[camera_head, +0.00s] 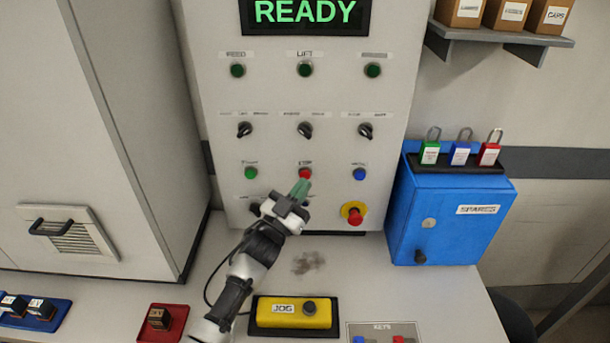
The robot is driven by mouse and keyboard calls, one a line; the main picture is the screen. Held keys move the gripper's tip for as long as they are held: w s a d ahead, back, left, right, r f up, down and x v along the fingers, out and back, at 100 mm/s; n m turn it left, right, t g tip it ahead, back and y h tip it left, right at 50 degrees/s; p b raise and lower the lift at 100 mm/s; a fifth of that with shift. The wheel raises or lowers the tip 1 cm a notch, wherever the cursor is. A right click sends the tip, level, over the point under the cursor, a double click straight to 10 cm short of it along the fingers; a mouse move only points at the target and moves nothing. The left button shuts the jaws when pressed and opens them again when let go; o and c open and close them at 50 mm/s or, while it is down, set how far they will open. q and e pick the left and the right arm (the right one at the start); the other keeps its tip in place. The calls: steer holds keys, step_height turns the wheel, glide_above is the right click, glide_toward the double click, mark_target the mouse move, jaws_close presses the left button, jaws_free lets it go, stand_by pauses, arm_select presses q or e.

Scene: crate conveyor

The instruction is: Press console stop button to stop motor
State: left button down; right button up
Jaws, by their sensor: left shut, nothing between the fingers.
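The console (330,105) stands upright at the back of the table, with a lit READY display (305,12) at its top. The red stop button (305,172) is in the lower button row, between a green button (251,173) and a blue button (360,174). My left gripper (302,187) is shut and empty. Its green fingertips are right at the stop button and overlap its lower part in the head view. I cannot tell whether they touch it or whether it is pushed in. My right gripper is not in view.
A red emergency knob (354,215) on a yellow base sits right of my gripper. Black rotary switches (305,129) are above. A blue box (440,215) with padlocks stands at right. A yellow JOG box (293,312) and a red tray (177,323) lie in front.

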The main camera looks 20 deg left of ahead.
arm_select(q)
steer(key=s+p, duration=0.1)
steer(key=s, duration=0.1)
steer(key=s+d+p, duration=0.1)
steer(key=s, duration=0.1)
steer(key=shift+s+d, duration=0.1)
steer(key=shift+s, duration=0.15)
stand_by(0.6)
